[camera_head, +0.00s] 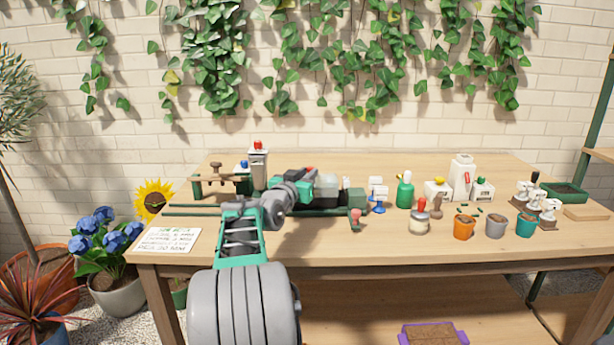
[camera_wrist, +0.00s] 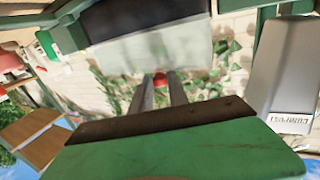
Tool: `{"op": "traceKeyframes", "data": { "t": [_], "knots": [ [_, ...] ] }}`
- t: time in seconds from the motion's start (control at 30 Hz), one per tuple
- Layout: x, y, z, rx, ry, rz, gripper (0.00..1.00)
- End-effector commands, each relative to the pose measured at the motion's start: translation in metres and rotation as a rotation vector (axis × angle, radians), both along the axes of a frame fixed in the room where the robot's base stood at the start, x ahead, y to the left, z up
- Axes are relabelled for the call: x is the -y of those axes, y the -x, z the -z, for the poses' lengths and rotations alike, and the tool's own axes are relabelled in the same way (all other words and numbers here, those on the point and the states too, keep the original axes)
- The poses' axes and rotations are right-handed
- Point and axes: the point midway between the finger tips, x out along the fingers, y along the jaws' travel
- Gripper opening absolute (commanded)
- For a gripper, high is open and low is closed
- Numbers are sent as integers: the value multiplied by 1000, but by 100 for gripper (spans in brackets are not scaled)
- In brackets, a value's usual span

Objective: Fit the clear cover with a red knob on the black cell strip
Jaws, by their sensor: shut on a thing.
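The clear cover (camera_wrist: 150,50) fills the upper middle of the wrist view as a pale see-through panel. Its red knob (camera_wrist: 160,79) sits between the two fingertips of my gripper (camera_wrist: 161,83), which is shut on it. A dark band (camera_wrist: 140,15) lies along the cover's far side in that view; it looks like the black cell strip, but I cannot tell whether the cover touches it. In the head view my gripper is largely hidden by my arm, and a pale clear shape (camera_head: 326,187) shows just to the right of my wrist.
A green rail frame (camera_head: 195,207) runs along the bench around my wrist. A tall white dispenser with a red top (camera_head: 258,165) stands behind it. A pink-knobbed lever (camera_head: 356,216) is at the front. Right of it stand a jar (camera_head: 420,219) and small pots (camera_head: 464,227). The front bench middle is clear.

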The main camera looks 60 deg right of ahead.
Motion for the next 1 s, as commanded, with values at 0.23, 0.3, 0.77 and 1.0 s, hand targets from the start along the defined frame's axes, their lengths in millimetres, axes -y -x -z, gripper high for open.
{"op": "traceKeyframes", "data": {
  "t": [0.23,0.3,0.77,1.0],
  "knots": [
    [0,0,1,1,1,0,0],
    [0,0,1,0,1,0,0],
    [0,0,1,0,0,0,46],
    [0,0,2,0,-1,0,54]
  ]
}}
